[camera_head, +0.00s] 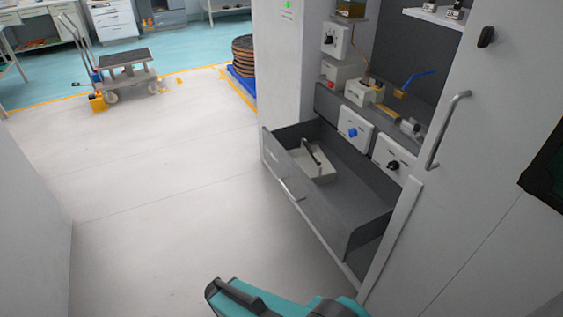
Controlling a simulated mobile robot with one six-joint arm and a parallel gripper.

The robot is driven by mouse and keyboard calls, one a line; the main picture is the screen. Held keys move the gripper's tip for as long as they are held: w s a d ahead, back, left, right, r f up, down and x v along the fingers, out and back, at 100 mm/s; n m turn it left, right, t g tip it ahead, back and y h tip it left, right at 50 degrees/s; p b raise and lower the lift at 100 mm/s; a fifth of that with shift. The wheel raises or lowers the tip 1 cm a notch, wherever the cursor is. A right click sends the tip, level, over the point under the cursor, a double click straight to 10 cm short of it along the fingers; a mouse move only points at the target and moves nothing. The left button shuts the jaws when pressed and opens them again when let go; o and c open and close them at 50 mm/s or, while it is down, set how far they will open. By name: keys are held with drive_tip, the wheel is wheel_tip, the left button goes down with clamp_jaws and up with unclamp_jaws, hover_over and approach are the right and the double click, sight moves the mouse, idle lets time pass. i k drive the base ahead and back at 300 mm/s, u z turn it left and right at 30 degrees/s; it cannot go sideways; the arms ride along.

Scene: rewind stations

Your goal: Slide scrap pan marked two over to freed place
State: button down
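A pale, shallow pan (318,175) with a dark bar handle across it sits in the open grey drawer (345,205). It is at the far left end of the drawer, against or close to the end wall. I cannot read any mark on it, so I cannot tell whether it is the pan marked two. The rest of the drawer floor, towards the near right, is bare. Only a teal and black part of my arm shows at the bottom edge, apart from the drawer. My gripper's fingers are not in view.
Above the drawer, a recess holds control boxes with a blue knob (352,132) and a black knob (393,165). A tall cabinet door with a bar handle (447,130) stands right. The floor (160,220) left of the drawer is clear; a trolley (128,70) stands far off.

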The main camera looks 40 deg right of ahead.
sight(312, 160)
drive_tip(key=i, duration=0.85)
drive_tip(key=z, duration=0.05)
